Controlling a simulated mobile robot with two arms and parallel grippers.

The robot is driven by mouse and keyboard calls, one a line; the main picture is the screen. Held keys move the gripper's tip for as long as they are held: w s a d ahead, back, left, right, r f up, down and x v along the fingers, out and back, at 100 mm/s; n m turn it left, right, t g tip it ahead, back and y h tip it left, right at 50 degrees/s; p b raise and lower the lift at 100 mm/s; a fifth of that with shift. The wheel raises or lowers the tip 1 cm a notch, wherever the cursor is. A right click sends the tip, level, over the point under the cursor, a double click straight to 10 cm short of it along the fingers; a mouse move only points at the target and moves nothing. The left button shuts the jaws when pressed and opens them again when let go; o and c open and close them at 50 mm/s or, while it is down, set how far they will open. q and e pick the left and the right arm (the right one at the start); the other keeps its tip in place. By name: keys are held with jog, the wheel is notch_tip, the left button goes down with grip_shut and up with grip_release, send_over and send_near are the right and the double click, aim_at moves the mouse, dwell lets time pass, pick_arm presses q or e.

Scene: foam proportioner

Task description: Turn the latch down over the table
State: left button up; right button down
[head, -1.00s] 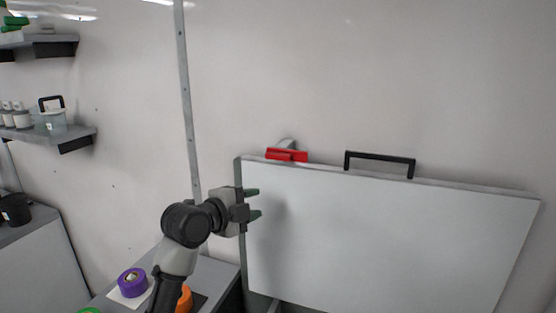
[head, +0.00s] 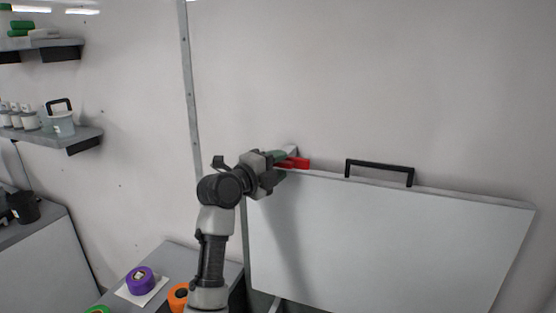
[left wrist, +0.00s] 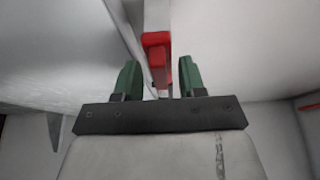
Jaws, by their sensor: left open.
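The red latch (head: 298,162) is on the wall at the top left edge of the folded-up white table (head: 385,240). In the left wrist view the latch (left wrist: 157,50) lies ahead, between the two green fingers. My left gripper (head: 281,160) is at the latch in the head view and covers part of it. In the left wrist view the gripper (left wrist: 157,80) is open, with a finger on each side of the latch. I cannot tell whether a finger touches it. My right gripper is not in view.
A black handle (head: 380,167) stands on the table's top edge. Purple tape (head: 141,280) and orange tape (head: 178,297) are on a low bench at lower left. Wall shelves (head: 70,138) hold containers at far left. The wall above the table is clear.

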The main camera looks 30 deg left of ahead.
pick_arm(q)
jog(key=shift+w, duration=0.2)
jog(key=shift+c, duration=0.4)
grip_shut()
